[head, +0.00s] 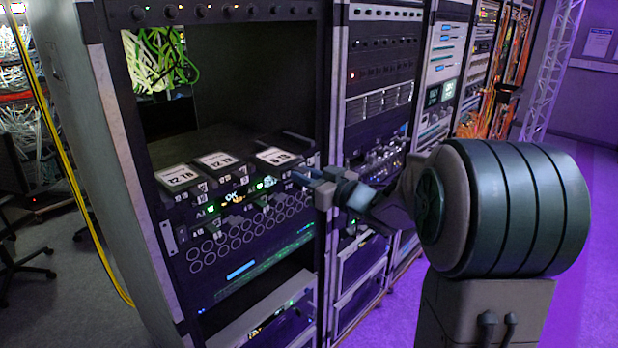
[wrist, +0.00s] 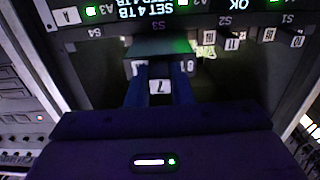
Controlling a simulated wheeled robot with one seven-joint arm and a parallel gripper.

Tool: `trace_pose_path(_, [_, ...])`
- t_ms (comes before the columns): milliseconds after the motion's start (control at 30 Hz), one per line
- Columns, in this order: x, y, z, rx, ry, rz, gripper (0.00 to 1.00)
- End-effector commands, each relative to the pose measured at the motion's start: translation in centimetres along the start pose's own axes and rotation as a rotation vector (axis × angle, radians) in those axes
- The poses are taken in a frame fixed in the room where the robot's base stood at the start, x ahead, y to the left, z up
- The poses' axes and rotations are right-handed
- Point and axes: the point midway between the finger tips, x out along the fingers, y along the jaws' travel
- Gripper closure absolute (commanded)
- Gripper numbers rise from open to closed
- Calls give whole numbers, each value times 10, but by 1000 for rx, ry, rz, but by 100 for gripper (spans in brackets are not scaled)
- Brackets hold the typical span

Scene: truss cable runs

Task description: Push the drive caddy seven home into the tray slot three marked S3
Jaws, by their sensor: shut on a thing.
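My gripper (wrist: 160,92) is shut on the drive caddy seven (wrist: 159,72), a dark block with a white 7 label on its front between my blue fingers. In the wrist view, which is upside down, the caddy is lined up under the S3 mark (wrist: 158,35) of the tray slot. Its far end lies at the slot mouth under green light; how deep it sits I cannot tell. In the head view my gripper (head: 322,188) is at the right side of the tray front, and the caddy is mostly hidden there.
Caddies with 12 TB (head: 178,176) and 8 TB (head: 277,157) labels sit in the tray. In the wrist view the S4 place (wrist: 97,55) looks dark and empty, and numbered caddy fronts (wrist: 232,43) stand on the other side. A rack post (head: 335,110) is close to my gripper.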

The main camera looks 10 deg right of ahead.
Motion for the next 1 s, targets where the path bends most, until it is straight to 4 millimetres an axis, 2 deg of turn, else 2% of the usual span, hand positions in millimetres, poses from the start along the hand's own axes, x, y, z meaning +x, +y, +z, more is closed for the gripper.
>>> trace_pose_path(500, [15,0,-1,-1,3,-1,100])
trace_pose_path(1000, [16,0,-2,-1,3,-1,100])
